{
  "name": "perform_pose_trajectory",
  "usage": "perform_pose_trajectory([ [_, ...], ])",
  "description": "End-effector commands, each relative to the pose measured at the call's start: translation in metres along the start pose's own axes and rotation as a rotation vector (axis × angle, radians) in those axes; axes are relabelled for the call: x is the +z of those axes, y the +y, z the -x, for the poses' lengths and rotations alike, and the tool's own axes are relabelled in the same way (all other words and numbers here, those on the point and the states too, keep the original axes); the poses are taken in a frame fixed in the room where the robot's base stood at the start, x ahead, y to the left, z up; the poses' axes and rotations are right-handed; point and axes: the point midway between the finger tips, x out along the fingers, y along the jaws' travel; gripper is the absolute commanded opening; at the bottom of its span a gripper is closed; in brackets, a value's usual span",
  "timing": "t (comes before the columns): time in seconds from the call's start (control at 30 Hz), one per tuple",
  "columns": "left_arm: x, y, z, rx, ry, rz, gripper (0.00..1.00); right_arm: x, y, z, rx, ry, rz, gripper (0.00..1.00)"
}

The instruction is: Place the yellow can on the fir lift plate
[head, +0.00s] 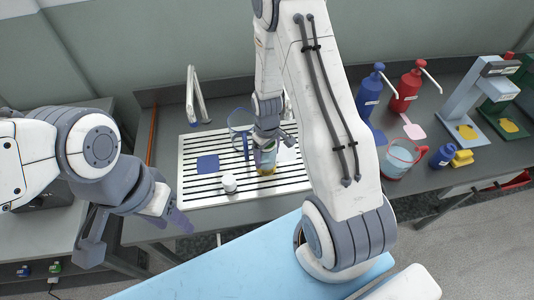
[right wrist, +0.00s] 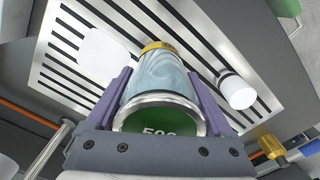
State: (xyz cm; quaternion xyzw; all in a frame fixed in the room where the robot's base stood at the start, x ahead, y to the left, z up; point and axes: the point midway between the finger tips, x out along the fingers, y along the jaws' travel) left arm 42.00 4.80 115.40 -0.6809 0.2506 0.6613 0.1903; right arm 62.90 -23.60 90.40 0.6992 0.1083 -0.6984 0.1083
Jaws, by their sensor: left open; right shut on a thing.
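My right gripper (head: 266,143) is shut around a can (head: 265,160) with a yellow lower end, over the slatted metal rack. In the right wrist view the can (right wrist: 160,85) sits between the two purple fingers. Its near end is green, marked 500, with a silver rim; its body is pale blue-grey and its far end golden yellow. I cannot tell whether it touches the rack. The green press (head: 506,92) stands at the far right, with a yellow plate (head: 510,126) on its base. My left gripper (head: 137,243) is open and empty, left of the rack.
The rack (head: 190,197) also holds a white cylinder (head: 229,183) and a blue square (head: 208,164). A pale blue press (head: 466,95) stands left of the green one. A clear bucket (head: 400,157), a red pump bottle (head: 407,88) and a blue pump bottle (head: 368,94) lie between.

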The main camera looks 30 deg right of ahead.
Motion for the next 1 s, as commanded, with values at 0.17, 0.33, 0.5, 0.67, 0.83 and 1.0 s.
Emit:
perform_pose_trajectory([
  [0.17,0.000,0.000,-0.002,0.000,0.000,0.000,0.50,0.000,0.000,-0.002,0.000,0.001,0.000,0.00],
  [0.33,0.000,0.000,-0.003,0.000,0.000,0.000,0.50,0.000,0.000,-0.003,0.000,-0.001,0.000,1.00],
  [0.5,0.000,0.000,-0.002,0.000,0.000,0.000,0.50,0.000,0.000,-0.002,0.000,-0.001,0.000,1.00],
  [0.67,0.000,0.000,-0.002,0.000,0.000,0.000,0.50,-0.001,0.000,0.006,0.001,0.002,0.000,1.00],
  [0.83,0.001,-0.001,-0.009,0.000,0.000,0.000,0.50,-0.002,0.001,0.034,0.003,0.006,0.000,1.00],
  [1.0,0.001,-0.001,-0.015,0.000,0.000,-0.001,0.50,-0.001,0.001,0.069,0.003,0.007,0.000,1.00],
])
